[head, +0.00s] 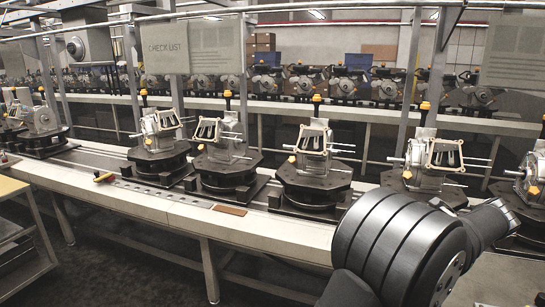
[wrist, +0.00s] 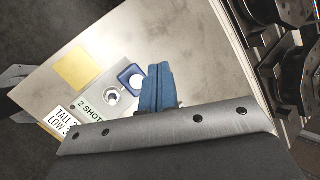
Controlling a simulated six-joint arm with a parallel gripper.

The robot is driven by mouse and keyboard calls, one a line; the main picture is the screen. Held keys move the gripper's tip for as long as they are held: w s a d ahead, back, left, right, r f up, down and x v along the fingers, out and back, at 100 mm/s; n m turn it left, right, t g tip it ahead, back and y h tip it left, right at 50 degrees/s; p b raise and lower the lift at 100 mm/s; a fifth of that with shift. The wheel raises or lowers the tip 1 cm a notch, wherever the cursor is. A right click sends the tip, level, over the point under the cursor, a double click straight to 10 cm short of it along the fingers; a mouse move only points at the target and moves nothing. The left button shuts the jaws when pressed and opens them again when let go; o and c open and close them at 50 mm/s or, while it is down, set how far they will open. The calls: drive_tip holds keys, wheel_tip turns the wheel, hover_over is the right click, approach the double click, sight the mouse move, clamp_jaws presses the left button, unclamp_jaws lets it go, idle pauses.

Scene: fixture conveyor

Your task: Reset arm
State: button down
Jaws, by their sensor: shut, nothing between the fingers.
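My gripper (wrist: 157,72) shows in the wrist view as two blue fingers pressed together, with nothing between them. The fingers appear over a pale table, beside a blue square piece with a white round middle (wrist: 131,76). I cannot tell the height of the fingertips above the table. In the head view my dark arm fills the lower right, in front of the conveyor (head: 180,208), and the gripper itself does not show there.
The table (wrist: 150,40) holds a yellow square (wrist: 77,69), a grey plate marked "2 SHOT" (wrist: 97,103) and a white label (wrist: 60,122). Several black fixtures with metal castings (head: 314,165) line the conveyor. A yellow-handled tool (head: 103,177) lies on its edge.

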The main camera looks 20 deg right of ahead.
drive_tip(key=shift+s+d+r+n+g+y, duration=0.1)
drive_tip(key=shift+s+r+n+g+y, duration=0.1)
drive_tip(key=shift+r+n+g+y, duration=0.6)
drive_tip(key=shift+s+r+n+g+y, duration=0.2)
drive_tip(key=shift+r+n+g, duration=0.25)
drive_tip(key=shift+r+g, duration=0.85)
drive_tip(key=shift+s+d+r+n+g+y, duration=0.1)
drive_tip(key=shift+s+r+n+g+y, duration=0.25)
drive_tip(key=shift+r+n+g, duration=0.7)
drive_tip(key=c, duration=2.2)
unclamp_jaws()
drive_tip(key=shift+w+f+m+g, duration=0.1)
drive_tip(key=shift+f+m+g, duration=0.15)
drive_tip(key=shift+m, duration=0.15)
drive_tip(key=c, duration=0.7)
unclamp_jaws()
drive_tip(key=o, duration=0.3)
drive_tip(key=shift+a+f, duration=0.15)
drive_tip(key=shift+f, duration=0.05)
drive_tip(key=o, duration=0.4)
drive_tip(key=s+a+f, duration=0.4)
drive_tip(key=f, duration=0.2)
drive_tip(key=shift+s+a, duration=0.15)
drive_tip(key=shift+s, duration=0.1)
wheel_tip(320, 180, down, 10)
drive_tip(key=shift+r, duration=0.15)
drive_tip(key=shift+r, duration=0.1)
